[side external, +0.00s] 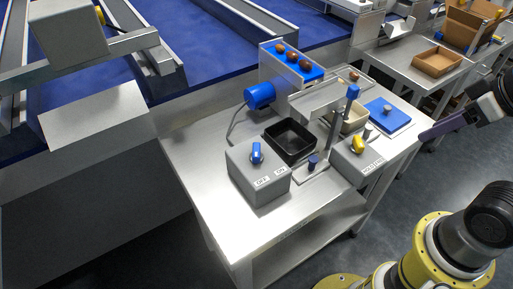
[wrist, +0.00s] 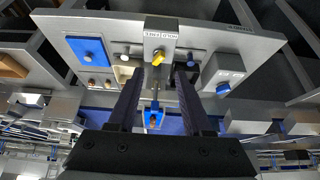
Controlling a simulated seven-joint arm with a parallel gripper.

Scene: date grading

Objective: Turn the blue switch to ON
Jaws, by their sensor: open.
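The blue switch (side external: 257,153) sits on top of a grey box (side external: 262,186) on the steel table. The box front carries an OFF label at left and an ON label at right. I cannot tell which one the handle points to. The switch also shows in the wrist view (wrist: 222,88), right of my fingers. My gripper (side external: 428,137) is at the right edge of the side view, well apart from the switch. In the wrist view my gripper (wrist: 158,74) has its two dark fingers apart, with nothing held between them.
A yellow switch (side external: 358,145) on a second grey box stands right of the blue one. A black tray (side external: 291,156), an upright blue-topped lever (side external: 352,92) and a blue plate (side external: 387,115) crowd the table. The table's front left is clear.

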